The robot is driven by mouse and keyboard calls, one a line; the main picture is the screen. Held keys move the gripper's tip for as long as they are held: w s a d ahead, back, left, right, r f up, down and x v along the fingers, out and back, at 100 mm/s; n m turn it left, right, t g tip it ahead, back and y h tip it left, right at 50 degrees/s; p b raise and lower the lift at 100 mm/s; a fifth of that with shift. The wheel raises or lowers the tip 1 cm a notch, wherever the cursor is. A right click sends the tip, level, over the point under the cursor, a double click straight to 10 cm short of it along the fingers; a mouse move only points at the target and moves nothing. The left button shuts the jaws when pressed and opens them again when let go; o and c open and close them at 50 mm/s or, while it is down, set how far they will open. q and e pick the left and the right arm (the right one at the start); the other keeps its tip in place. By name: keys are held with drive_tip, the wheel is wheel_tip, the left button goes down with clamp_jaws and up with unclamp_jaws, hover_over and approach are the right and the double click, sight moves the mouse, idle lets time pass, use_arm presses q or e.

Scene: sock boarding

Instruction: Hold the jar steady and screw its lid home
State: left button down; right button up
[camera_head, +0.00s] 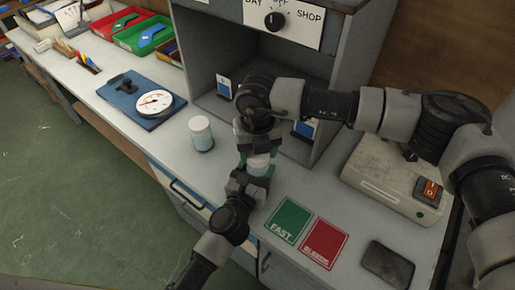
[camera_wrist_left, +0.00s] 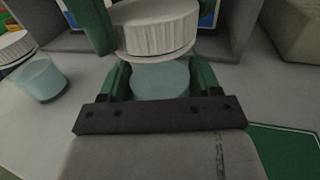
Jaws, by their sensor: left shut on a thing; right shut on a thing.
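A small pale-blue jar (camera_head: 258,169) stands over the bench front. My left gripper (camera_head: 255,173) is shut on its body; in the left wrist view its green fingers flank the jar (camera_wrist_left: 160,80). A white ribbed lid (camera_wrist_left: 155,30) is right over the jar's mouth, its lower rim close to the jar top. My right gripper (camera_head: 259,150) comes from above and is shut on the lid; one green finger shows beside it in the left wrist view. I cannot tell whether the lid touches the jar.
A second, white-lidded jar (camera_head: 201,133) stands to the left. A blue board with a dial gauge (camera_head: 154,103) lies beyond it. Green FAST (camera_head: 287,220) and red BLEEDS (camera_head: 324,243) cards lie to the right, near a dark pad (camera_head: 388,264). A grey cabinet (camera_head: 345,75) stands behind.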

drive_tip(key=o, duration=1)
drive_tip(key=shift+r, duration=2.3)
drive_tip(key=shift+c, duration=0.4)
